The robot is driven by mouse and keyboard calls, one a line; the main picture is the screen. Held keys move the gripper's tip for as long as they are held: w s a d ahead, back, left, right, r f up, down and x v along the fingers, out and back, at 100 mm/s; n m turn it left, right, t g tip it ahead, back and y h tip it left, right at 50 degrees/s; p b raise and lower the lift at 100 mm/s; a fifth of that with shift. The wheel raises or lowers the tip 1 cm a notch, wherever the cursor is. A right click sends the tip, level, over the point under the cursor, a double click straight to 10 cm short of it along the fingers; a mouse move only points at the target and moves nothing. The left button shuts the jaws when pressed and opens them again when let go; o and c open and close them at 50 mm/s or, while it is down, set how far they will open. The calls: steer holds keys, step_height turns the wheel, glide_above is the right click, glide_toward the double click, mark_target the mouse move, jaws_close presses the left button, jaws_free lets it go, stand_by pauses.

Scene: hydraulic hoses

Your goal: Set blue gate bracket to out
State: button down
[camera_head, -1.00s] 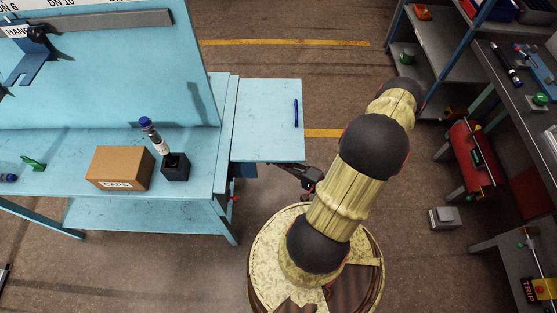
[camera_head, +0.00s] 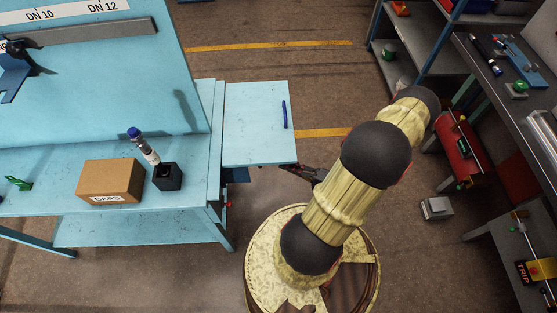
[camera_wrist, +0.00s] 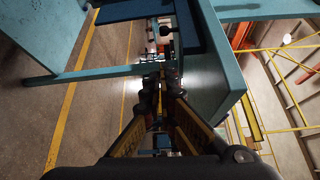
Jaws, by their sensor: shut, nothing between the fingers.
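A dark blue bracket (camera_head: 14,72) is mounted on the light blue backboard at the left edge of the head view, partly cut off by the frame. I cannot tell its setting. My gripper (camera_wrist: 160,112) shows in the wrist view with its fingers together and nothing between them. In the head view my gripper (camera_head: 300,171) is partly hidden, low beside the blue side shelf (camera_head: 255,145) and well away from the bracket.
The blue bench (camera_head: 50,165) carries a cardboard CAPS box (camera_head: 110,181), a black holder (camera_head: 167,177) and a blue-capped bottle (camera_head: 143,145). A blue pen (camera_head: 284,114) lies on the side shelf. Grey workbenches stand at the right. Open floor (camera_head: 320,85) lies between.

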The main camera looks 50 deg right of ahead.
steer(key=shift+s+a, duration=0.2)
steer(key=shift+s, duration=1.65)
